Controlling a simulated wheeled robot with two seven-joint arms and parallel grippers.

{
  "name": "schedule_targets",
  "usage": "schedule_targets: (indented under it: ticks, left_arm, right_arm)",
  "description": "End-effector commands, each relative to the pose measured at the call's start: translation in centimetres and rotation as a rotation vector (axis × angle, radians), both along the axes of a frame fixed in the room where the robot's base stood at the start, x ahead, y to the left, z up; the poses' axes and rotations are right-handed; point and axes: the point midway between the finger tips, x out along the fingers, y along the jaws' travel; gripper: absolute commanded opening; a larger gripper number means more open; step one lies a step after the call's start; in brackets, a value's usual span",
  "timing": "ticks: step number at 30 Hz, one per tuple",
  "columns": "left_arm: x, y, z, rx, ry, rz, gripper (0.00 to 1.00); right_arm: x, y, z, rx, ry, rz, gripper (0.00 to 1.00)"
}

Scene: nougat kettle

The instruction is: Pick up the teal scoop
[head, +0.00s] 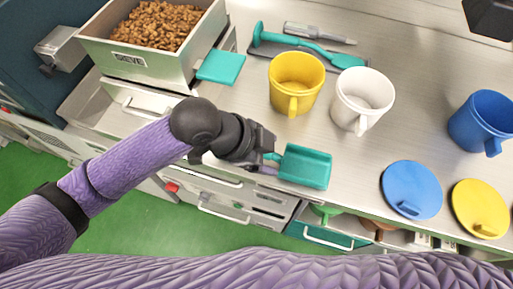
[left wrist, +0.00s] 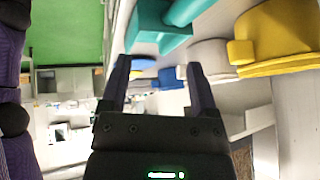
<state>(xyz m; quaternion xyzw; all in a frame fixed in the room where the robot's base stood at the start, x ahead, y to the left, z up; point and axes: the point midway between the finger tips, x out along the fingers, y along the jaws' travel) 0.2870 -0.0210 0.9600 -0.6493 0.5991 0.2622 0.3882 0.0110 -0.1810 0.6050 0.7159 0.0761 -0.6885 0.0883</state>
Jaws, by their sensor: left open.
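The teal scoop (head: 306,167) lies near the front edge of the steel counter, its bowl to the right and its handle end pointing left at my left gripper (head: 268,157). Teal also shows at the top of the left wrist view (left wrist: 160,35), just beyond the fingertips. My left gripper is open, with its two fingers apart in the left wrist view (left wrist: 160,68). It is close beside the handle end; I cannot tell whether the handle is between the fingers. My right gripper is not in view.
A yellow mug (head: 297,84) and white mug (head: 362,99) stand behind the scoop. A blue mug (head: 482,121), blue lid (head: 411,190) and yellow lid (head: 480,208) are on the right. A metal box marked SIEVE (head: 140,66) holds brown pieces. A teal tool (head: 300,43) lies behind.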

Motion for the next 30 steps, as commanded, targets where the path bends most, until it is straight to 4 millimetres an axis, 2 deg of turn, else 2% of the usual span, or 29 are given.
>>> schedule_targets:
  ticks: [3,7,11,14,24,27,30]
  left_arm:
    - [1.8,2.1,0.9,0.107,-0.045,-0.162,0.77]
    - [3.4,5.0,2.0,0.189,-0.049,-0.243,0.77]
    - [3.9,6.0,2.3,0.209,-0.042,-0.259,0.77]
    - [4.0,5.6,1.0,0.210,-0.037,-0.261,0.77]
    - [3.5,2.1,-5.5,0.209,-0.038,-0.262,0.77]
    - [3.6,1.6,-6.4,0.209,-0.039,-0.260,0.77]
    - [3.6,1.5,-6.4,0.208,-0.040,-0.259,0.77]
  right_arm:
    - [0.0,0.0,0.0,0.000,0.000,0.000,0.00]
    - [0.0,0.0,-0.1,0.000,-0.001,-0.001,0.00]
    - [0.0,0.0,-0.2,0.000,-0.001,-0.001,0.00]
    - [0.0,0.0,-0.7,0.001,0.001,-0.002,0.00]
    - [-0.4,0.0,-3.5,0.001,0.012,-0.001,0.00]
    - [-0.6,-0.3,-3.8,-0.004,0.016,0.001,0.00]
    - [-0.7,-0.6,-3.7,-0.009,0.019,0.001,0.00]
